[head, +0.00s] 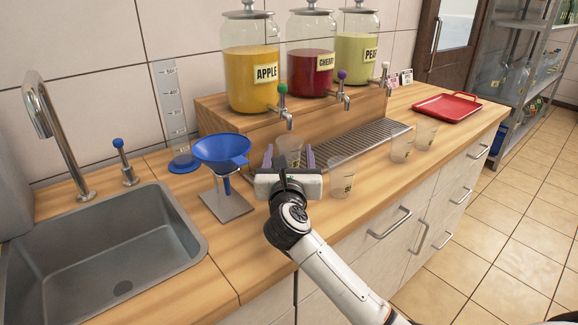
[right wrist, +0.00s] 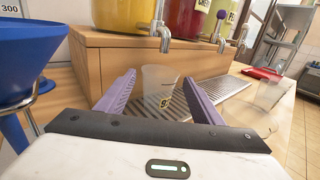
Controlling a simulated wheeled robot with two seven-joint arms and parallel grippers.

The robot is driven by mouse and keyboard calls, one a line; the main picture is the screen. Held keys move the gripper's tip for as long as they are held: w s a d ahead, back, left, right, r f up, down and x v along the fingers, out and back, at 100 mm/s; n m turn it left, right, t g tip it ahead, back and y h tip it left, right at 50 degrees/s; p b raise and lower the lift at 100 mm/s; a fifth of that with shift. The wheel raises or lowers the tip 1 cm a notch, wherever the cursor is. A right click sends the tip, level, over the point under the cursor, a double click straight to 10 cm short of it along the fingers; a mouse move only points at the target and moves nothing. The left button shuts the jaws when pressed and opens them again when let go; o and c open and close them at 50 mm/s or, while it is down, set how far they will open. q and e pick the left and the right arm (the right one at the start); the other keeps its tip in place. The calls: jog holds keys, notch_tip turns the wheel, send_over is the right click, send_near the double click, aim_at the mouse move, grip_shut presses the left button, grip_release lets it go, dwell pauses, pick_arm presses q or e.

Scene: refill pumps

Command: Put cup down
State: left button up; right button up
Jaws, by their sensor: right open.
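A clear empty cup (head: 289,148) stands upright on the left end of the drip grate, below the apple dispenser's green-knobbed tap. In the right wrist view the cup (right wrist: 161,88) stands between the purple fingers. My right gripper (head: 289,156) is open around the cup, with a finger on each side and gaps visible. Another clear cup (head: 341,178) stands on the counter to the right of my gripper. Two more clear cups, one here (head: 401,144) and one here (head: 427,132), stand farther right. My left gripper is not in view.
Apple (head: 252,80), cherry (head: 311,70) and pear (head: 357,60) dispensers stand on a wooden riser behind the grate (head: 365,140). A blue funnel (head: 222,149) on a stand is close left of my gripper. A sink (head: 105,250) is at left, a red tray (head: 446,107) at far right.

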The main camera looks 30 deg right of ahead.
jog(key=v, duration=0.6)
jog(key=shift+s+a, duration=0.15)
jog(key=shift+s, duration=0.1)
jog(key=shift+s+a, duration=0.1)
jog(key=shift+s, duration=0.05)
dwell(0.8)
